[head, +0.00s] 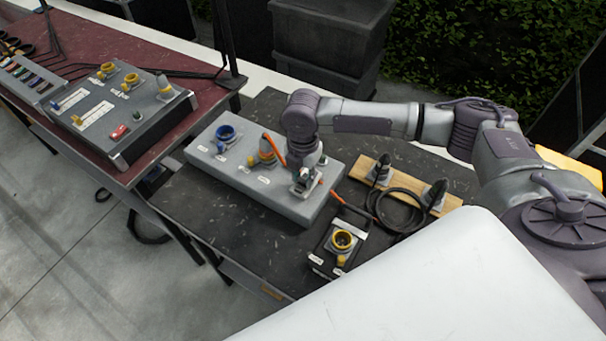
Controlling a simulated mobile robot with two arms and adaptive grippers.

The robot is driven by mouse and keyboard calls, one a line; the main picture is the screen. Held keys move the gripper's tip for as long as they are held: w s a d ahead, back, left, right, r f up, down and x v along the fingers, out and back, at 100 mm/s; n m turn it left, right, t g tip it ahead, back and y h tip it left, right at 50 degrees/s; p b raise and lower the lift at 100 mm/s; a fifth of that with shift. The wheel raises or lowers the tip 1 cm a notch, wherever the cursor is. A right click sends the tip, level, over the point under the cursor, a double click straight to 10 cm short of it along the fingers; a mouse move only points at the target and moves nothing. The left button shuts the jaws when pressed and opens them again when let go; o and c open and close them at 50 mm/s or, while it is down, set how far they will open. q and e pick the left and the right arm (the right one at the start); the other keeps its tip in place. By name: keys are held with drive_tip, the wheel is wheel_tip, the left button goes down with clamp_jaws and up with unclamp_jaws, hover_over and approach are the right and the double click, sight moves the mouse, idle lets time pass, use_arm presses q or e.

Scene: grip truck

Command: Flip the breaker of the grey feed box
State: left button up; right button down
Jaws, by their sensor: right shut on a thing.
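The grey feed box (263,202) lies on the dark table. My right gripper (302,190) points down onto the right end of the box top. It is shut on a small part there, which looks like the breaker. The jaws hide most of that part, so its lever position cannot be told. An orange strip (273,148) shows beside the gripper. My left gripper is not in view.
A wooden board (446,195) with black plugs and a coiled black cable (402,208) lies on the right. A red-topped table (160,58) with a control panel (120,107) is at left.

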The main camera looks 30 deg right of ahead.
drive_tip(key=shift+d, duration=0.1)
drive_tip(key=shift+d+r+y, duration=0.1)
drive_tip(key=shift+y, duration=0.2)
drive_tip(key=shift+w+d+g+y, duration=0.2)
drive_tip(key=shift+d+g+y, duration=0.05)
drive_tip(key=shift+g+y, duration=0.3)
drive_tip(key=shift+w+d+g+y, duration=0.25)
drive_tip(key=shift+g+y, duration=0.1)
drive_tip(key=shift+y, duration=0.4)
drive_tip(key=g+y+b, duration=0.1)
drive_tip(key=b, duration=0.2)
drive_tip(key=w+d+f+g+y+b, duration=0.1)
drive_tip(key=y+b, duration=0.1)
drive_tip(key=b, duration=0.1)
drive_tip(key=d+g+y+b, duration=0.1)
drive_tip(key=y+b, duration=0.1)
drive_tip(key=b, duration=0.2)
drive_tip(key=shift+w+d+f, duration=0.1)
drive_tip(key=shift+w+f, duration=0.05)
drive_tip(key=shift+d+g+y+b, duration=0.2)
drive_tip(key=shift+g+y+b, duration=0.2)
drive_tip(key=shift+y+b, duration=0.55)
drive_tip(key=c, duration=0.8)
unclamp_jaws()
drive_tip(key=shift+w, duration=0.1)
drive_tip(key=shift+c, duration=0.2)
